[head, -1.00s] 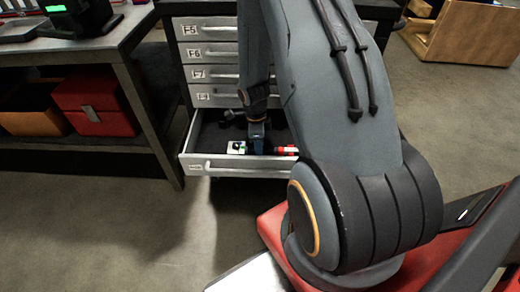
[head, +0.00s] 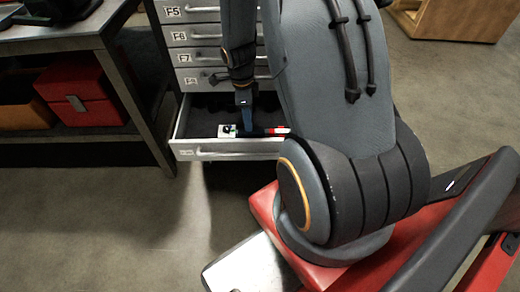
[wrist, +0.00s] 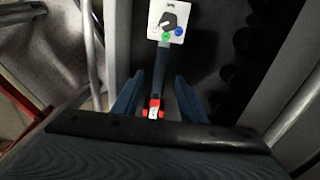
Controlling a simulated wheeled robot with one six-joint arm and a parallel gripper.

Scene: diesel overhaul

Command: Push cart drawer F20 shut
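The cart drawer (head: 228,150) is the pulled-out bottom one in the head view, standing well out from the cart. Its small label is too blurred to read. My gripper (head: 246,122) points down over the open drawer, just behind its front panel. In the wrist view my gripper (wrist: 158,95) has its two blue fingers apart. A red and white tool (wrist: 154,107) with a dark shaft shows between them, lower down in the drawer; I see no grip on it. The drawer front's bar handle (wrist: 92,45) runs along the left of the wrist view.
A white card (wrist: 169,20) with green and blue dots lies in the drawer. Closed drawers (head: 202,34) stack above. A workbench (head: 118,75) with a red bin (head: 80,92) stands at left. Floor in front of the drawer is clear.

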